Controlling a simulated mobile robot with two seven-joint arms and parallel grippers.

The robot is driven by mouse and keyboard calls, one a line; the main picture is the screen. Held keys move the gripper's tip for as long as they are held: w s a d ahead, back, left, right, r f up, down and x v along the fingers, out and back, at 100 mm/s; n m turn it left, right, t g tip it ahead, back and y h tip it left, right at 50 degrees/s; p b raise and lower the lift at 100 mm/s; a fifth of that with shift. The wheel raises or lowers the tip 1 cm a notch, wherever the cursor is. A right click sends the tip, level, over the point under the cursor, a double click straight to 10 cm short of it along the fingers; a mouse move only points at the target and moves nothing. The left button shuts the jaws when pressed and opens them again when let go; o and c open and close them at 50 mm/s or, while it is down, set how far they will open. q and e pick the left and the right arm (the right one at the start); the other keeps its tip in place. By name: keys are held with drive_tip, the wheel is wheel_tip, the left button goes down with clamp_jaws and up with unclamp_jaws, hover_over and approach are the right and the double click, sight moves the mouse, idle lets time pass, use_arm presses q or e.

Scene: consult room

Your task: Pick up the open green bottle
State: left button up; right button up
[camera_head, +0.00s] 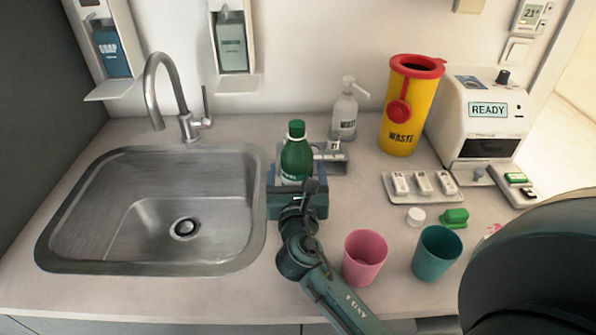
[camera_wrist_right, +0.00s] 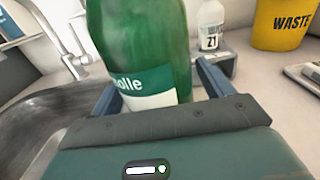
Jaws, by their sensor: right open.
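The green bottle (camera_head: 296,158) stands upright on the counter right of the sink, with a white and green label low on its body. Its top is green; I cannot tell whether that is a cap or the bare neck. My right gripper (camera_head: 296,178) is open, with one blue finger on each side of the bottle's lower part. In the right wrist view the bottle (camera_wrist_right: 145,45) stands between the fingers of the gripper (camera_wrist_right: 158,85), close to the palm. The gripper hides the bottle's base. My left gripper is not in view.
A grey stand (camera_head: 332,160) is just behind the bottle, with a white pump bottle (camera_head: 344,115) and a yellow waste bin (camera_head: 408,108) beyond. A pink cup (camera_head: 365,258) and a teal cup (camera_head: 437,254) stand right of my forearm. The sink (camera_head: 160,205) is left.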

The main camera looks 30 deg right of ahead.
drive_tip(key=c, duration=1.2)
drive_tip(key=shift+o, duration=0.2)
drive_tip(key=shift+r, duration=0.2)
